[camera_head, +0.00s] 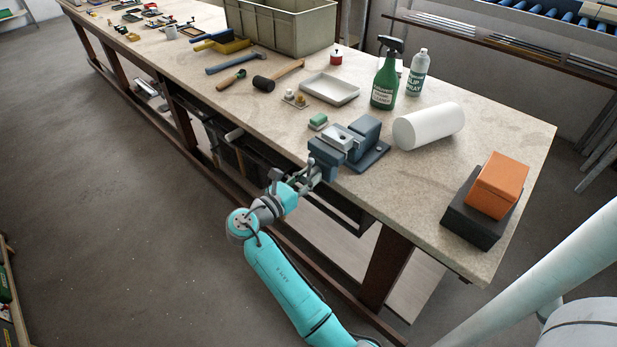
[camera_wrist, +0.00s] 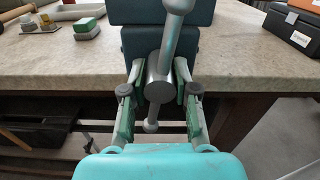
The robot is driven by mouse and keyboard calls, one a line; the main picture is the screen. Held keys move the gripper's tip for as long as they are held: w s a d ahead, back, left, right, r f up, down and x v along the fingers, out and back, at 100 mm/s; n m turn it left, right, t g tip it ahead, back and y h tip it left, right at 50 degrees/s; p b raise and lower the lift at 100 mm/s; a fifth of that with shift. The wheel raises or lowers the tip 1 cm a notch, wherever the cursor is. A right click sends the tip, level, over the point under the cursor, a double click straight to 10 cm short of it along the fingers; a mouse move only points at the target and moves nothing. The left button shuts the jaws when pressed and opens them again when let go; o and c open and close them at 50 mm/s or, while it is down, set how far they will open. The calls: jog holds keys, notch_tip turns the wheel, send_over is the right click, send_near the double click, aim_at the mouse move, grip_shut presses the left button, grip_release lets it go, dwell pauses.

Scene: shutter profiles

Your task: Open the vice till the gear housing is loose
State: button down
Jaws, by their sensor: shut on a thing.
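The blue-grey vice (camera_head: 368,136) stands at the front edge of the workbench. A light grey block, which looks like the gear housing (camera_head: 340,138), sits between its jaws; I cannot tell how tightly it is held. My gripper (camera_head: 312,176) is at the front of the vice, below the bench-top edge. In the wrist view my gripper (camera_wrist: 159,78) is shut on the round grey screw head of the vice handle (camera_wrist: 158,88), one finger on each side. The handle bar (camera_wrist: 172,40) stands tilted, its upper end leaning right. The housing is hidden in the wrist view.
A green and cream sponge (camera_head: 318,121) lies left of the vice, and a white roll (camera_head: 429,126) lies to its right. An orange box (camera_head: 497,185) sits on a dark case (camera_head: 470,217) near the bench's right end. The bench legs and lower rail are beside my arm.

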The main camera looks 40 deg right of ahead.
jog(key=shift+n, duration=0.3)
jog(key=c, duration=0.9)
grip_release()
jog(key=a, duration=1.2)
jog(key=shift+s, duration=0.2)
